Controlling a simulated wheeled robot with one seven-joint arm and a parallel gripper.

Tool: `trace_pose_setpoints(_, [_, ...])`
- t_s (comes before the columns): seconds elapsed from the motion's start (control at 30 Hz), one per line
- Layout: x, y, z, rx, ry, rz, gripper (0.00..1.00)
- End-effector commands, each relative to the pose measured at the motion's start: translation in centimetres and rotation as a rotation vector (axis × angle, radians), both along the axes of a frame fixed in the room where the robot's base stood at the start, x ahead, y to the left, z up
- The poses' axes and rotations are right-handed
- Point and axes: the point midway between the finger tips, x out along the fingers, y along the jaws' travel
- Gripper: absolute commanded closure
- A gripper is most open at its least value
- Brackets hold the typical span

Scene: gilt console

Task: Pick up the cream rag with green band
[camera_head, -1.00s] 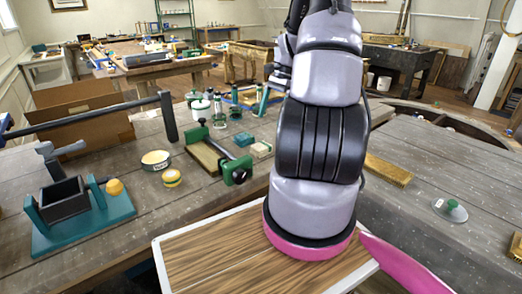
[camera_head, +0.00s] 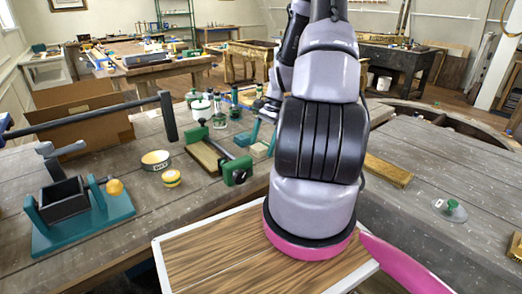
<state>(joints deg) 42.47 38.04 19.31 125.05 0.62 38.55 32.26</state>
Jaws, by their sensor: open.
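A small pale cream item (camera_head: 259,151) lies on the grey workbench, right of the green-ended clamp. It looks like the folded cream rag, but it is too small and partly covered for me to make out a green band. My gripper (camera_head: 263,135) is just above it in the picture, with two teal fingers spread apart and pointing down. Nothing shows between the fingers. I cannot tell whether they touch the cream item. My arm hides the bench to the right of it.
A green-ended clamp (camera_head: 237,171) lies close left of the cream item. A teal block (camera_head: 243,139), jars (camera_head: 201,108) and bottles stand behind. A round tin (camera_head: 156,161), a yellow tin (camera_head: 171,178) and a teal-based fixture (camera_head: 80,222) are left. A brass-coloured block (camera_head: 388,170) lies right.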

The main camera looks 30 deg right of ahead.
Motion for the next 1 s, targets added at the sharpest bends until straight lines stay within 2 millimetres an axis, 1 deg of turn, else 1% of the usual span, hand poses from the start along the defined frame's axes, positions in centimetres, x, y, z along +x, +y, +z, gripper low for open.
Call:
trace_pose_setpoints(0.13, [0.0, 0.0, 0.0, -0.001, 0.0, 0.0, 0.0])
trace_pose_setpoints(0.17, [0.0, 0.0, 0.0, -0.001, 0.0, 0.0, 0.08])
trace_pose_setpoints(0.2, [0.0, 0.0, 0.0, -0.001, 0.0, 0.0, 0.23])
trace_pose_setpoints(0.27, [0.0, 0.0, 0.0, -0.001, 0.0, 0.0, 0.46])
trace_pose_setpoints(0.3, [0.0, 0.0, 0.0, -0.001, 0.0, 0.0, 0.61])
trace_pose_setpoints(0.37, [0.0, 0.0, 0.0, -0.001, 0.0, 0.0, 0.84])
trace_pose_setpoints(0.57, [0.0, -0.1, 0.1, -0.001, 0.0, 0.0, 0.84])
trace_pose_setpoints(0.67, [0.1, -0.1, 0.5, -0.003, -0.002, 0.001, 0.84])
trace_pose_setpoints(0.77, [0.1, -0.1, 1.8, -0.004, -0.003, 0.0, 0.84])
trace_pose_setpoints(1.0, [0.1, -0.1, 6.7, -0.005, -0.005, -0.001, 0.84])
